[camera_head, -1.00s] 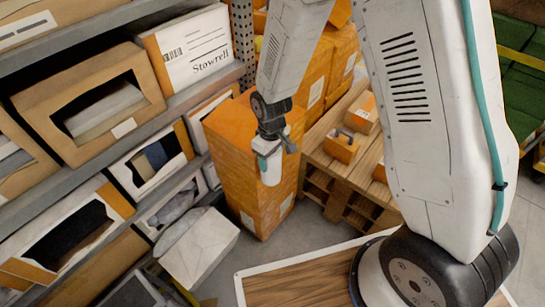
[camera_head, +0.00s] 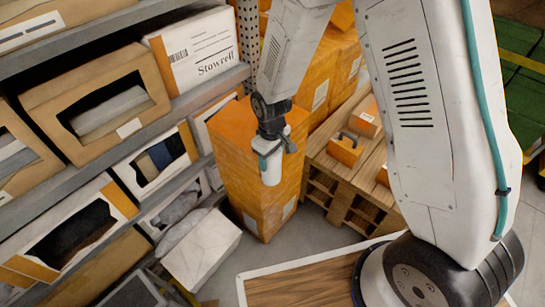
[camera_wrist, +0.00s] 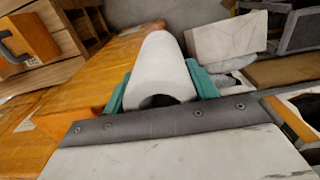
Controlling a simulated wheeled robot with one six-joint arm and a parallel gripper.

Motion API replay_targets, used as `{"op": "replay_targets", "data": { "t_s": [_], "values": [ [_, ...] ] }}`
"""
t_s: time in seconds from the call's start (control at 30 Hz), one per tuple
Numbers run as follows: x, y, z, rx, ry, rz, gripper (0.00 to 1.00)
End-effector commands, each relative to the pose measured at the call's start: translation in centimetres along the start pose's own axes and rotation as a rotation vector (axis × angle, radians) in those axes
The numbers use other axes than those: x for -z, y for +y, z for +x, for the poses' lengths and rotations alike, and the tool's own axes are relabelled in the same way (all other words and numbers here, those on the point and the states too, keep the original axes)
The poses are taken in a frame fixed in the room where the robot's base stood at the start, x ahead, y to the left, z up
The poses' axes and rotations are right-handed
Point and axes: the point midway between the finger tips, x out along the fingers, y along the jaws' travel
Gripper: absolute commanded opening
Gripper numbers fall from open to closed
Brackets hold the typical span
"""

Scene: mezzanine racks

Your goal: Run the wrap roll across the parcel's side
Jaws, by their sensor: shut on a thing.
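The parcel (camera_head: 237,180) is a tall orange wrapped box standing upright on the floor beside the shelf rack. It also shows in the wrist view (camera_wrist: 110,72). The wrap roll (camera_head: 270,169) is a white cylinder, held upright in front of the parcel's near side in the head view. My gripper (camera_wrist: 160,88) has its teal fingers shut on the wrap roll, one on each side. The roll (camera_wrist: 160,62) points away from the wrist camera, beside the parcel's orange face. I cannot tell whether it touches the parcel.
A shelf rack (camera_head: 190,98) with several open boxes stands at left. A white box (camera_head: 203,250) lies on the floor near the parcel. A wooden pallet (camera_head: 350,207) with small orange boxes (camera_head: 345,148) stands at right. Bare floor (camera_head: 300,243) lies in front.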

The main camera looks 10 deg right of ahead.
Motion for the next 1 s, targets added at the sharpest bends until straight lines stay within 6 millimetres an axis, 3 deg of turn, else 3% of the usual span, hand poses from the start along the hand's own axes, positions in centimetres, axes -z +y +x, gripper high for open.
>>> {"op": "replay_targets", "data": {
  "t_s": [1.0],
  "values": [
    [0.0,5.0,0.0,-0.001,0.002,0.002,0.40]
  ]
}}
